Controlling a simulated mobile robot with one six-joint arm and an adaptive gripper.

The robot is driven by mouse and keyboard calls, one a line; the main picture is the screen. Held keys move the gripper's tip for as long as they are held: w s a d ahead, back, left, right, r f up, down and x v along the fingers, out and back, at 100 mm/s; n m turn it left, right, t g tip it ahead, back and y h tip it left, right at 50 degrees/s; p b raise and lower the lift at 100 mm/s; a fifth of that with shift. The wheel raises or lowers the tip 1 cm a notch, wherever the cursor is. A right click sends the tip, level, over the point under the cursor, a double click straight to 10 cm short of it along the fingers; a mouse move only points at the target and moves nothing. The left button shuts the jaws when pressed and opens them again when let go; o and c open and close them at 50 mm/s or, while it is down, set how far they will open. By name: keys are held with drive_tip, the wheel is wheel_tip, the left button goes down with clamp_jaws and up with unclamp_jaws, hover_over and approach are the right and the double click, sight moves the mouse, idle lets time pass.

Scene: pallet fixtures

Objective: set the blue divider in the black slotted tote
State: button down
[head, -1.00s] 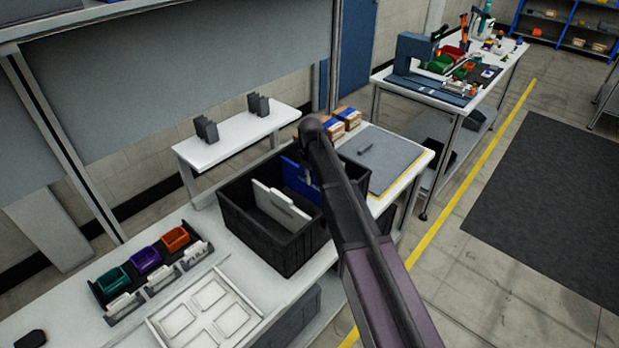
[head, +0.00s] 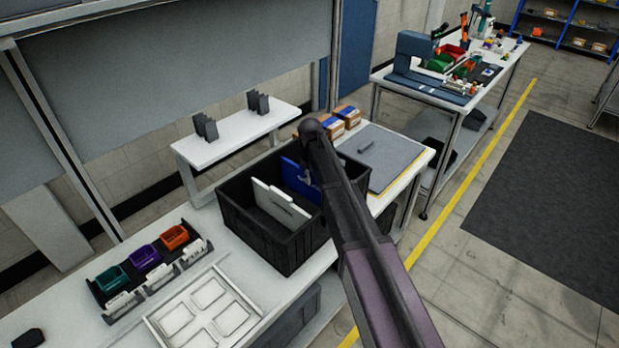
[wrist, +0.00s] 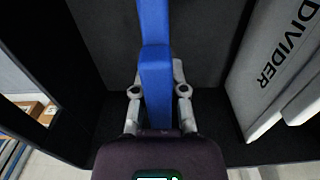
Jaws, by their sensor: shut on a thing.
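The black slotted tote (head: 262,241) stands on the white bench. The blue divider (head: 300,182) is inside the tote toward its right side, partly hidden behind my arm in the head view. In the wrist view my gripper (wrist: 157,92) is shut on the blue divider (wrist: 155,60), one finger on each side of it. A white divider (head: 281,205) stands in the tote to the left of the blue one. It shows at the right of the wrist view, lettered "DIVIDER" (wrist: 283,55). Whether the blue divider's lower edge is seated in slots is hidden.
Small boxes (head: 347,116) and a grey mat (head: 385,160) lie right of the tote. A rack of coloured bins (head: 145,258) and a white compartment tray (head: 207,310) are at the left front. A small white table (head: 240,137) with grey holders stands behind.

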drive_tip(key=shift+f+b, duration=0.3)
idle(0.4)
drive_tip(key=c, duration=0.6)
unclamp_jaws()
drive_tip(key=shift+r, duration=0.15)
